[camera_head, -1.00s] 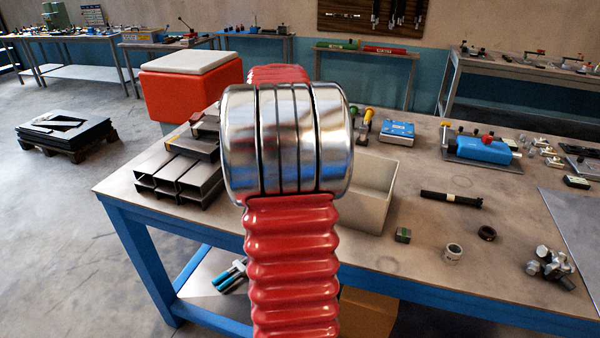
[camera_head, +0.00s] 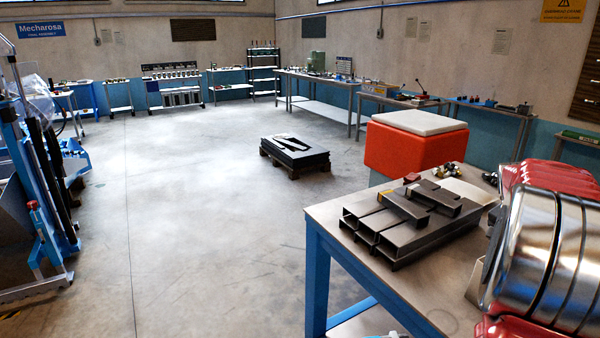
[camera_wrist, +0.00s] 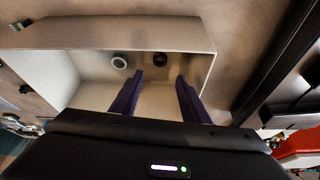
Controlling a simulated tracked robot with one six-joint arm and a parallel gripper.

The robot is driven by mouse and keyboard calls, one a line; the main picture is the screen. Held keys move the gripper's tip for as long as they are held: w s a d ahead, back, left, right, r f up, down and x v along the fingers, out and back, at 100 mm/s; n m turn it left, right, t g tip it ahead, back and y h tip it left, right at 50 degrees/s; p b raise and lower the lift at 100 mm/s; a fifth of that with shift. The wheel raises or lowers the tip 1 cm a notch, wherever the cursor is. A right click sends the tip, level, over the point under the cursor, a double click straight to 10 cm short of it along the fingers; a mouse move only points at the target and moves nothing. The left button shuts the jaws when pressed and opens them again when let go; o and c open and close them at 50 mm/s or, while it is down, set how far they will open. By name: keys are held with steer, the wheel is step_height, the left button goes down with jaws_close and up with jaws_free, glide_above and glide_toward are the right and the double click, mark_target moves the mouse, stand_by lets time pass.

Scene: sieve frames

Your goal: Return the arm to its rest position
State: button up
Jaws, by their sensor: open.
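My gripper (camera_wrist: 160,82) shows in the wrist view as two purple fingers, spread apart with nothing between them. It is over a pale open bin (camera_wrist: 110,34). In the head view my arm, with red ribbed sleeves and a polished metal joint (camera_head: 545,255), fills the lower right edge. My gripper is out of sight there.
Dark rectangular metal profiles (camera_head: 412,222) are stacked on the workbench (camera_head: 330,212), left of my arm. An orange box with a pale top (camera_head: 412,145) stands behind. A low pallet with dark plates (camera_head: 294,152) is on the floor. The floor (camera_head: 200,230) is widely clear.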

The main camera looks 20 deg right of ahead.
steer(key=w+a+r+n+t, duration=0.1)
steer(key=w+a+r+n, duration=0.15)
steer(key=a, duration=0.75)
steer(key=w+a+r+n+t+y, duration=0.1)
steer(key=w+a+n, duration=0.2)
steer(key=a, duration=0.6)
steer(key=w+a+r+n+t, duration=0.2)
steer(key=w+a+n, duration=0.1)
steer(key=a, duration=0.7)
steer(key=s+a+f+n+y, duration=0.1)
steer(key=s+a+n, duration=0.2)
steer(key=a, duration=0.5)
steer(key=s+a+f+n+t+y, duration=0.1)
steer(key=s+a+f+n, duration=0.1)
steer(key=a, duration=0.6)
steer(key=s+a+f+n+t+y, duration=0.1)
steer(key=s+a+n, duration=0.4)
steer(key=a, duration=0.3)
steer(key=shift+a+f+y, duration=0.25)
steer(key=shift+a+y, duration=0.05)
steer(key=shift+a, duration=0.05)
